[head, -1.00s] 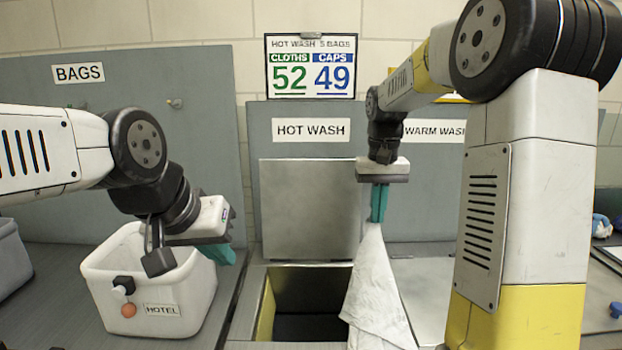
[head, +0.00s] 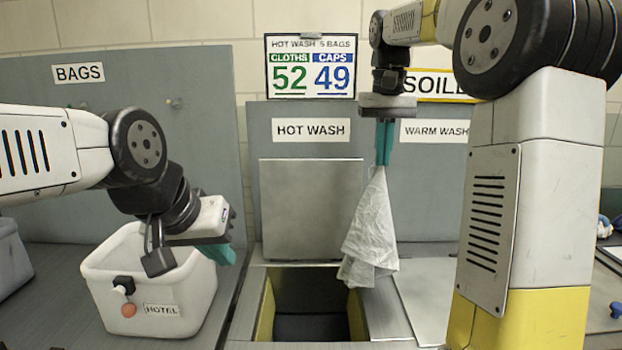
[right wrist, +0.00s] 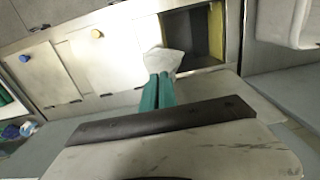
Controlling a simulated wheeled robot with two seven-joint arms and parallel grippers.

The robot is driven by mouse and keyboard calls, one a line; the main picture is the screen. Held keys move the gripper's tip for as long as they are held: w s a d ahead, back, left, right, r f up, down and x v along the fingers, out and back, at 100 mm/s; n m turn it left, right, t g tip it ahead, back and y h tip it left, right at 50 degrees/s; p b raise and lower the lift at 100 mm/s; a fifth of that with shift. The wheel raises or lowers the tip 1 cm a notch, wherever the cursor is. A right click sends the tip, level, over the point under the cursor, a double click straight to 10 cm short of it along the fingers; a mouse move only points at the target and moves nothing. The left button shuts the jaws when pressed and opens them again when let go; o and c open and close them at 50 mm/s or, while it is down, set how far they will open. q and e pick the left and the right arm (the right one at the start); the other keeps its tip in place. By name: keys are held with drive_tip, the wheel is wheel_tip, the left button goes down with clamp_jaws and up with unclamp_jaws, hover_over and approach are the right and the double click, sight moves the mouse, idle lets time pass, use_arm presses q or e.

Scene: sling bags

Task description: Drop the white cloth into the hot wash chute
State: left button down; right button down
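The white cloth (head: 371,232) hangs from my right gripper (head: 384,160), whose teal fingers are closed on its top. Its lower edge is above the right side of the open hot wash chute (head: 266,310), under the HOT WASH sign (head: 311,130). In the right wrist view the cloth (right wrist: 163,60) shows beyond the teal fingers (right wrist: 157,92), beside the dark chute opening (right wrist: 190,53). My left gripper (head: 218,252) is at the left, over the rim of the white HOTEL bin; whether its fingers are open is not clear.
The white HOTEL bin (head: 185,300) stands left of the chute, with an orange knob on its front. A raised metal lid (head: 311,210) stands behind the opening. A closed metal panel (head: 425,290) lies to the right, below the WARM WASH sign (head: 435,131).

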drive_tip(key=w+a+r, duration=0.1)
drive_tip(key=a+r, duration=0.2)
drive_tip(key=a, duration=1.2)
drive_tip(key=shift+w+a, duration=0.25)
drive_tip(key=shift+w, duration=0.1)
wheel_tip(320, 180, down, 30)
drive_tip(key=c, duration=1.6)
unclamp_jaws()
drive_tip(key=shift+r, duration=0.1)
idle(0.5)
drive_tip(key=shift+o, duration=0.3)
drive_tip(key=o, duration=1.3)
drive_tip(key=shift+c, duration=0.2)
drive_tip(key=shift+r, duration=2.75)
